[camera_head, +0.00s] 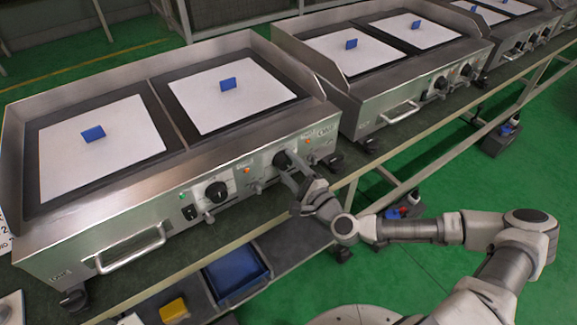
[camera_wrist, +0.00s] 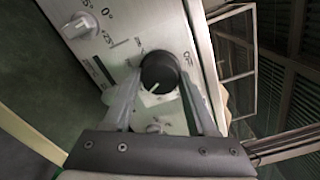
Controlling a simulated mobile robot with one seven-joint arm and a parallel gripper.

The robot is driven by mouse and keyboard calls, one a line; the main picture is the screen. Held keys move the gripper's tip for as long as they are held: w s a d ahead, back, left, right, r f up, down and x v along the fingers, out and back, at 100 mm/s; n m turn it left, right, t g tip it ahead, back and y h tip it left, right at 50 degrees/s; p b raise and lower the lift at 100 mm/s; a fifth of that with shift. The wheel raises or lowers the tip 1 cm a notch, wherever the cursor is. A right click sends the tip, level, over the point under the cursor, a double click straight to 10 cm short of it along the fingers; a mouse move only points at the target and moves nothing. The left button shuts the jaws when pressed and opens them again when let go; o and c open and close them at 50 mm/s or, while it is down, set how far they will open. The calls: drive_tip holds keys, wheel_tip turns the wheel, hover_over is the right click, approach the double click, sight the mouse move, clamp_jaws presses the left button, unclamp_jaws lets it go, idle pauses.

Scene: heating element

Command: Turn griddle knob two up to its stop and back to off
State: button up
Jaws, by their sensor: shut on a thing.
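The near steel griddle (camera_head: 150,205) has two black knobs on its front panel. My gripper (camera_head: 287,163) reaches the right-hand knob (camera_head: 280,158), which it partly covers in the head view. In the wrist view this black knob (camera_wrist: 160,72) sits between the two fingers of my gripper (camera_wrist: 161,78), which are shut on it. A pale pointer mark on its face points toward the lower left of the wrist picture. OFF is printed to the right of the knob there. The left-hand black knob (camera_head: 216,191) stands free, with a green light (camera_head: 182,196) near it.
An orange light (camera_head: 247,170) glows left of the held knob. A pale lever-like knob (camera_wrist: 78,25) shows at the wrist view's upper left. A bar handle (camera_head: 130,250) juts from the front. A second griddle (camera_head: 375,90) stands to the right. Green floor (camera_head: 470,180) is open in front.

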drive_tip(key=n, duration=0.4)
drive_tip(key=shift+n, duration=0.4)
drive_tip(key=n, duration=0.3)
drive_tip(key=shift+r+n, duration=0.1)
drive_tip(key=shift+n, duration=0.2)
drive_tip(key=n, duration=0.3)
drive_tip(key=shift+n, duration=0.3)
drive_tip(key=n, duration=0.3)
drive_tip(key=shift+n+b, duration=0.3)
drive_tip(key=shift+b, duration=0.1)
drive_tip(key=n+b, duration=0.1)
drive_tip(key=n, duration=0.2)
drive_tip(key=shift+n, duration=0.4)
drive_tip(key=n+b, duration=0.2)
drive_tip(key=n, duration=0.1)
drive_tip(key=shift+a, duration=0.1)
drive_tip(key=n+b, duration=0.4)
drive_tip(key=shift+n, duration=0.4)
drive_tip(key=shift+r+n+b, duration=0.1)
drive_tip(key=shift+n+b, duration=1.3)
drive_tip(key=shift+b, duration=0.05)
